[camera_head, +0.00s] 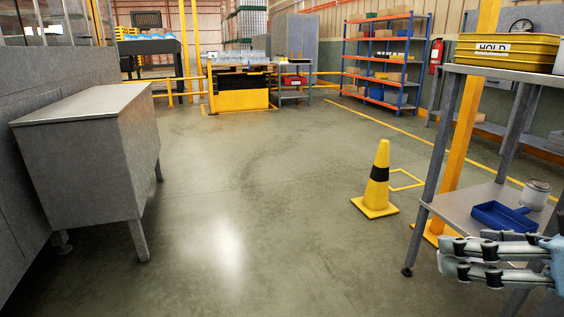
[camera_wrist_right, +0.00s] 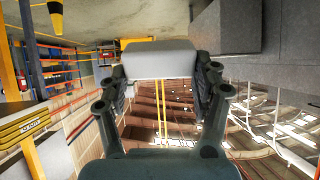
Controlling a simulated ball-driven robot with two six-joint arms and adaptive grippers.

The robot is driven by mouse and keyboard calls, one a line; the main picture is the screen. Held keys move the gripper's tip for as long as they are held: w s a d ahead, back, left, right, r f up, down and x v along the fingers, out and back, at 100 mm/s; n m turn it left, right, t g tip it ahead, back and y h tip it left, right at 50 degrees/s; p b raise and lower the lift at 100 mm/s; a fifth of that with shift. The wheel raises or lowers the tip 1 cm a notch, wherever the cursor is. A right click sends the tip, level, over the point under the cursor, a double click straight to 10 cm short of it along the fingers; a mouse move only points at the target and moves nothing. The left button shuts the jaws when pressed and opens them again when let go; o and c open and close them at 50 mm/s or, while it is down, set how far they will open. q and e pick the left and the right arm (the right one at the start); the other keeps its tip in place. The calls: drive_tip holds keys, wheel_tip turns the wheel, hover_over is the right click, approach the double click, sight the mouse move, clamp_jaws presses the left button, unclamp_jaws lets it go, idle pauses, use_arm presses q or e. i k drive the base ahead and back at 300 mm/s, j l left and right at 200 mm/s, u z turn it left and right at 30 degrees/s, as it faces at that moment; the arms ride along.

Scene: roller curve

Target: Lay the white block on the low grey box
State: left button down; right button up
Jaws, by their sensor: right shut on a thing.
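My right gripper (camera_head: 447,257) shows at the lower right of the head view, beside the grey shelf stand. In the right wrist view its two fingers (camera_wrist_right: 160,85) are closed on the sides of a white block (camera_wrist_right: 160,58). A grey box on legs (camera_head: 75,145) with a flat, bare top stands at the left of the head view, well apart from the gripper. A grey box (camera_wrist_right: 228,27) also shows at the top right of the wrist view. My left gripper is not in view.
The grey shelf stand (camera_head: 470,207) at the right carries a blue tray (camera_head: 503,216), a pot (camera_head: 535,193) and a yellow HOLD bin (camera_head: 507,50). A yellow cone (camera_head: 378,185) stands on the floor near it. The middle floor is clear. Shelving (camera_head: 385,60) stands behind.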

sight(100, 107)
drive_tip(key=i+j+u, duration=0.15)
drive_tip(key=i+u, duration=0.25)
drive_tip(key=i, duration=0.4)
drive_tip(key=i+l+u, duration=0.1)
drive_tip(key=i+u, duration=0.25)
drive_tip(key=i, duration=0.4)
drive_tip(key=i+l+u, duration=0.1)
drive_tip(key=i+u, duration=0.3)
drive_tip(key=i+l+u, duration=0.2)
drive_tip(key=i+u, duration=0.2)
drive_tip(key=i+l+u, duration=0.6)
drive_tip(key=u, duration=0.2)
drive_tip(key=i+l+u, duration=0.2)
drive_tip(key=l+u, duration=0.2)
drive_tip(key=l, duration=0.15)
drive_tip(key=i+l+u, duration=0.15)
drive_tip(key=l, duration=0.25)
drive_tip(key=l+u, duration=0.2)
drive_tip(key=l, duration=0.2)
drive_tip(key=i, duration=0.05)
